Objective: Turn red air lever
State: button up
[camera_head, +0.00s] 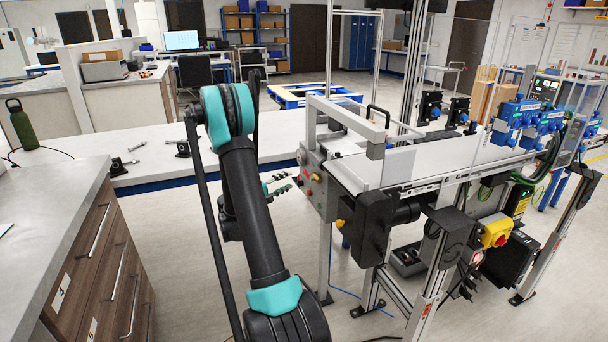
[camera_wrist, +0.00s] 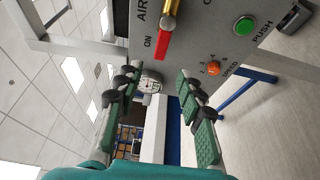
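The red air lever (camera_wrist: 163,45) shows in the wrist view on a grey control panel (camera_wrist: 200,42), below a brass fitting (camera_wrist: 171,14) and beside the word ON. My gripper (camera_wrist: 158,80) is open, with its two green fingers spread apart and nothing between them. Its fingertips lie below the lever in the wrist picture and look apart from it. In the head view my gripper (camera_head: 279,184) is just left of the panel (camera_head: 312,187) at the conveyor's end. The lever cannot be made out clearly in the head view.
A pressure gauge (camera_wrist: 150,82), an orange speed knob (camera_wrist: 213,68) and a green push button (camera_wrist: 243,25) are near the lever. The conveyor (camera_head: 400,163) extends right. A drawer cabinet (camera_head: 92,262) stands left, with open floor between.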

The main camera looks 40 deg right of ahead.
aim_at(304, 173)
jog(key=d, duration=0.3)
jog(key=w+d, duration=0.1)
jog(key=d, duration=0.6)
jog(key=shift+w+d, duration=0.3)
jog(key=shift+w, duration=0.05)
grip_shut()
